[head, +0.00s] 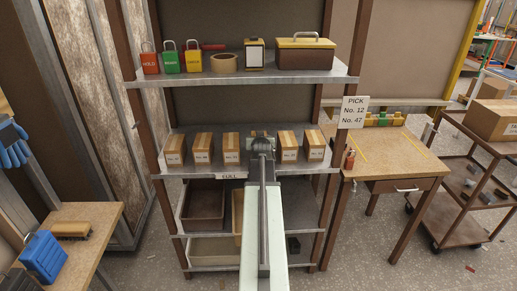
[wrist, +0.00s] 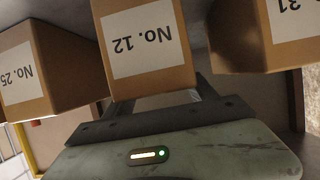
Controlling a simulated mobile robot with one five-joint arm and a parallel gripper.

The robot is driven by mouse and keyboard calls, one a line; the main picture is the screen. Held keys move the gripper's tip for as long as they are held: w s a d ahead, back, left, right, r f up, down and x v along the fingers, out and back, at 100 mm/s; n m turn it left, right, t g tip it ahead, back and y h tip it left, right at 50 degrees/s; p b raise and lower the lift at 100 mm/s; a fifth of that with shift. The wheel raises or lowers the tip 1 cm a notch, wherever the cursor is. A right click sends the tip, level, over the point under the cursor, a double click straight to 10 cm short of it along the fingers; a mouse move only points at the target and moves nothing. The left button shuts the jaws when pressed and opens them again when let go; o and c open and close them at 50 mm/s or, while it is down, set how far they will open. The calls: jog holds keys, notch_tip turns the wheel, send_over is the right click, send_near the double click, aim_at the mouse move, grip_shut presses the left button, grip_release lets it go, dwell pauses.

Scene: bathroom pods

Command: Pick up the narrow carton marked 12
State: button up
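The narrow carton marked No. 12 (wrist: 148,45) fills the upper middle of the wrist view, its white label facing the camera upside down. In the head view this carton (head: 258,133) stands in the row on the middle shelf, mostly hidden by my arm. My gripper (wrist: 160,102) is right at the carton, one dark finger towards each side of it. A small gap seems to show at the right finger. The fingertips are hidden behind the carton. In the head view my gripper (head: 262,147) is at the shelf's front.
Carton No. 25 (wrist: 30,70) and a carton ending in 31 (wrist: 270,30) flank it closely. The shelf (head: 345,167) holds several similar cartons. Bins (head: 203,204) sit below. A sign (head: 354,112) lists No. 12 and No. 47.

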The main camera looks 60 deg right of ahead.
jog(key=c, duration=0.7)
notch_tip(320, 180, up, 10)
jog(key=p, duration=1)
jog(key=shift+c, duration=0.2)
